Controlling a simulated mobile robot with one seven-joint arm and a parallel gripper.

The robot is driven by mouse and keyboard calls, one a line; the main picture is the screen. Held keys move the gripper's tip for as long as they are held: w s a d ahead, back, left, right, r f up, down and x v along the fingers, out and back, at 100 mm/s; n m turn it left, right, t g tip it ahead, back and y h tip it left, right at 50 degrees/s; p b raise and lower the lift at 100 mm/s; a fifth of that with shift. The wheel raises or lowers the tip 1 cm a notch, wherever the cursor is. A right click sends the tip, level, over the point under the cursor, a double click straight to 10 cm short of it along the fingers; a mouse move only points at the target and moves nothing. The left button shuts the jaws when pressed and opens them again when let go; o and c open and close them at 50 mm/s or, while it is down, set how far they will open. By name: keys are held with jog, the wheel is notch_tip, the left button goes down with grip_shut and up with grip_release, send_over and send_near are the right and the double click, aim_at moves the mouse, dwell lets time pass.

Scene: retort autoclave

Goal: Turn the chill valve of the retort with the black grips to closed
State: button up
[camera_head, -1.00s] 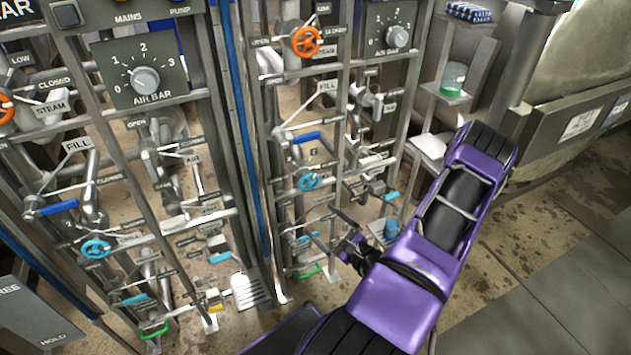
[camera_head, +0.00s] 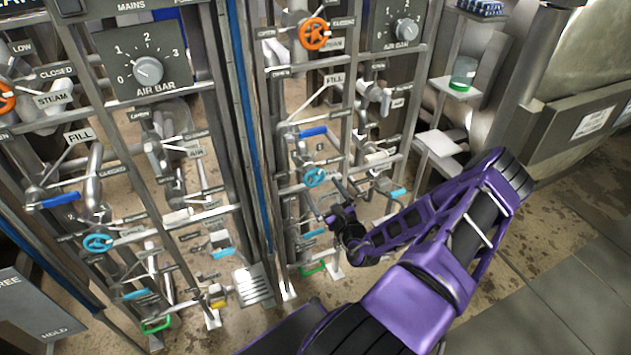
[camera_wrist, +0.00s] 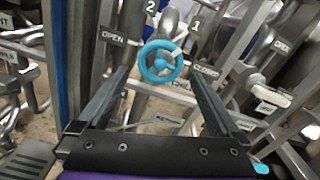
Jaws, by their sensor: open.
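A light-blue handwheel (camera_wrist: 160,62) shows in the wrist view between OPEN and CLOSED plates, with a pale pointer at its upper right towards CLOSED. In the head view a light-blue wheel (camera_head: 316,177) sits on the right-hand panel, just beyond my gripper (camera_head: 334,205). My gripper (camera_wrist: 158,75) is open, its two dark fingers to the left and right of the wheel in the wrist view. It holds nothing; whether the fingertips reach the rim is unclear. A similar light-blue wheel (camera_head: 97,243) is on the left-hand panel. I cannot make out black grips.
An orange wheel (camera_head: 314,34) and a blue-handled lever (camera_head: 313,132) sit above the near wheel on the same panel. Pipes and upright frame bars stand close around it. A shelf with a green-filled jar (camera_head: 463,74) stands to the right. Floor at the lower right is clear.

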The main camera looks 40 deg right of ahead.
aim_at(316, 180)
jog(key=shift+x, duration=2.8)
jog(key=shift+s, duration=0.1)
jog(key=c, duration=1.1)
jog(key=shift+c, duration=0.2)
